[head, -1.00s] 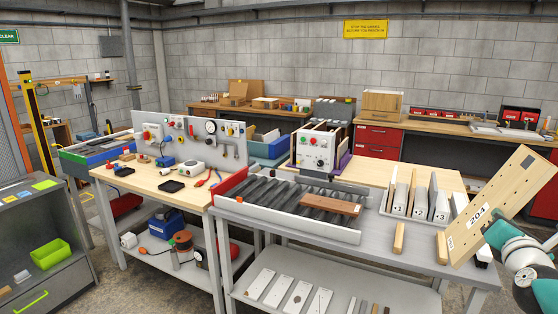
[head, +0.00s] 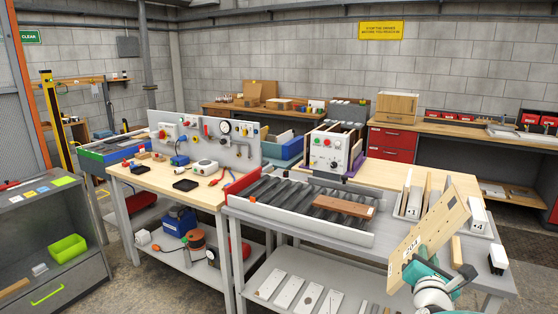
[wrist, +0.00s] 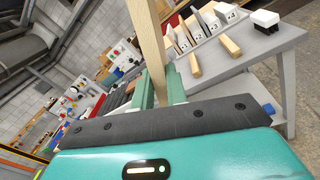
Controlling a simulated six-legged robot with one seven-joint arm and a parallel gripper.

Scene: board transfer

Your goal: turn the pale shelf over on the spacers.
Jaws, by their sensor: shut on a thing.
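The pale shelf (head: 432,232) is a light wooden board with small holes and a 204 label. It is held up tilted in front of the right table. My gripper (head: 428,270) is shut on its lower edge. In the wrist view the shelf (wrist: 148,40) stands edge-on between my fingers (wrist: 160,92). Two pale wooden spacers lie apart on the grey table in the wrist view, one nearer (wrist: 195,65) and one farther (wrist: 229,45). In the head view one spacer (head: 456,248) shows just right of the shelf; the other seems hidden behind it.
A rack of numbered upright boards (head: 478,214) stands behind the spacers. A roller tray (head: 300,222) with a brown board (head: 343,206) is left of them. The tabletop around the spacers is bare.

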